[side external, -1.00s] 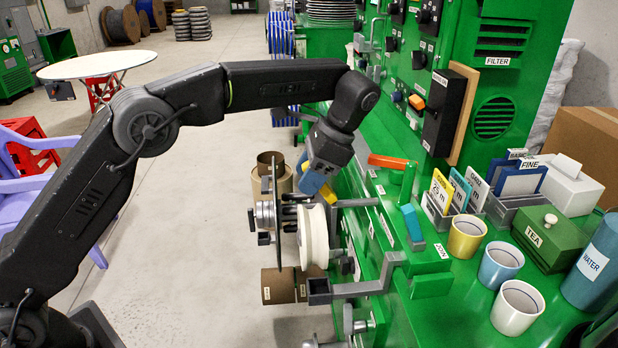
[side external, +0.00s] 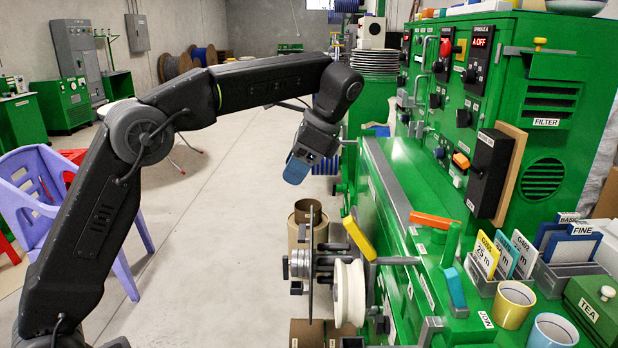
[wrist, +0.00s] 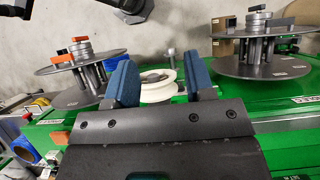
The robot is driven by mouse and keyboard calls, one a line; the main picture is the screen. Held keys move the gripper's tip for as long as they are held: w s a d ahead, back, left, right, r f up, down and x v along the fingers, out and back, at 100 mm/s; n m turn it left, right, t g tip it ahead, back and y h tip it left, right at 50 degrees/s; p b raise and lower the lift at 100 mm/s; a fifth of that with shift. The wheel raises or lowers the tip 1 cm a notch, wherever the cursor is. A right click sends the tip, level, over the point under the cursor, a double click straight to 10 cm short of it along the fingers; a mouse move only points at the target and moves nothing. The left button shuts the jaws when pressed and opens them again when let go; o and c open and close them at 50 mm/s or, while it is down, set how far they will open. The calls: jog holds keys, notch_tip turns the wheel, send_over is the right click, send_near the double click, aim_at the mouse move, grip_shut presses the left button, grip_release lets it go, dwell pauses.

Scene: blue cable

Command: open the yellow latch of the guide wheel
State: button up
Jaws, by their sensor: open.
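The white guide wheel (side external: 349,290) sits on the left edge of the green machine in the side view. The yellow latch (side external: 358,238) is a slanted lever just above it. My gripper (side external: 297,172) is up and to the left of the latch, apart from it, with blue fingers pointing down. In the wrist view my gripper (wrist: 162,75) is open, its two blue fingers wide apart with nothing held. A white wheel (wrist: 158,86) shows beyond and between the fingers; I cannot tell if it is the guide wheel. I cannot make out the yellow latch in the wrist view.
Cardboard tubes (side external: 308,215) stand behind the wheel. Dark reels (wrist: 75,75) flank the fingers in the wrist view.

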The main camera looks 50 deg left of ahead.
notch_tip(320, 180, up, 4)
jog(key=t+h, duration=0.4)
send_over(352, 217)
notch_tip(352, 217, down, 13)
jog(key=shift+f, duration=0.15)
jog(key=shift+c, duration=0.2)
grip_shut()
dwell(0.3)
